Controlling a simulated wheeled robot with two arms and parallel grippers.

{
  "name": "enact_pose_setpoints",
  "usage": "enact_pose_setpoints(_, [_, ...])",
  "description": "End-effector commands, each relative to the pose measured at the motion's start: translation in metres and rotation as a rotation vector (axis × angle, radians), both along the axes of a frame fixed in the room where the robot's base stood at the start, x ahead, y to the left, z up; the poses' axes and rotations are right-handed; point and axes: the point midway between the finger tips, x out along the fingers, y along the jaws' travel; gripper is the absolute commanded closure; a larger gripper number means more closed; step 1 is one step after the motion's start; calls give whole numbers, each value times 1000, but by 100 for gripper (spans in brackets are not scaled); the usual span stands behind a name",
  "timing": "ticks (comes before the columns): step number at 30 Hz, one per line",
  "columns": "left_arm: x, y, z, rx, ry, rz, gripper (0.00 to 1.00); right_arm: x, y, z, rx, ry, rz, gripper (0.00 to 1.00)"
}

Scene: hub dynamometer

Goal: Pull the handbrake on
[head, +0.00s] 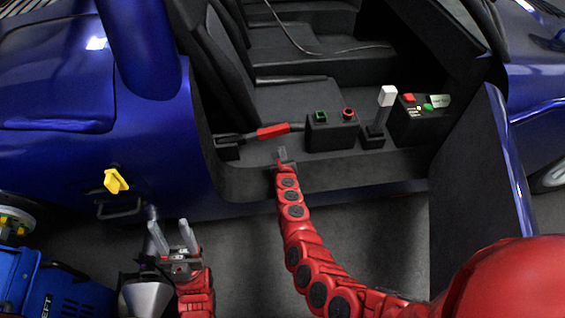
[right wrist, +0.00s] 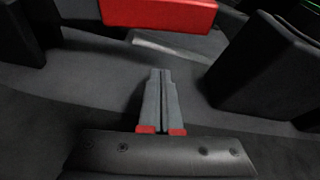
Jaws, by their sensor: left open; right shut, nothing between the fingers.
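The handbrake lever (head: 272,132) lies low beside the seat, with a red grip on a dark bar that runs down to a black base at its left. Its red grip also shows at the top of the right wrist view (right wrist: 158,12). My right gripper (head: 282,153) is shut and empty, just in front of and below the red grip, apart from it. Its closed fingers show in the right wrist view (right wrist: 161,100), pointing toward the grip. My left gripper (head: 171,236) is open and empty, outside the car at the lower left.
A black box with a green and a red button (head: 332,131) stands right of the grip. A white-knobbed shift lever (head: 387,96) and a switch panel (head: 420,117) stand further right. The open blue door (head: 508,165) bounds the right side. A yellow knob (head: 116,181) sits on the body.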

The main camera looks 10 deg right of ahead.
Motion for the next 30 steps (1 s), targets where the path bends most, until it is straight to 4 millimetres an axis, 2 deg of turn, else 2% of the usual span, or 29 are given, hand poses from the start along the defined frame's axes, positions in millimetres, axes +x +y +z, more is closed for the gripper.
enact_pose_setpoints(1, [-1,0,-9,6,-4,0,50,9,0,-4,-4,-6,3,100])
enact_pose_setpoints(3, [-2,0,-14,14,-10,1,50,16,0,-8,-5,-2,2,100])
enact_pose_setpoints(6, [0,0,7,-3,2,0,50,14,1,17,2,2,-4,100])
enact_pose_setpoints(12, [1,0,15,-7,5,-1,50,14,5,33,1,0,-4,100])
enact_pose_setpoints(25, [1,0,15,-6,5,-1,50,14,7,36,-2,-1,-2,100])
enact_pose_setpoints(30, [1,0,19,-6,5,-1,50,14,8,42,-27,-1,-2,100])
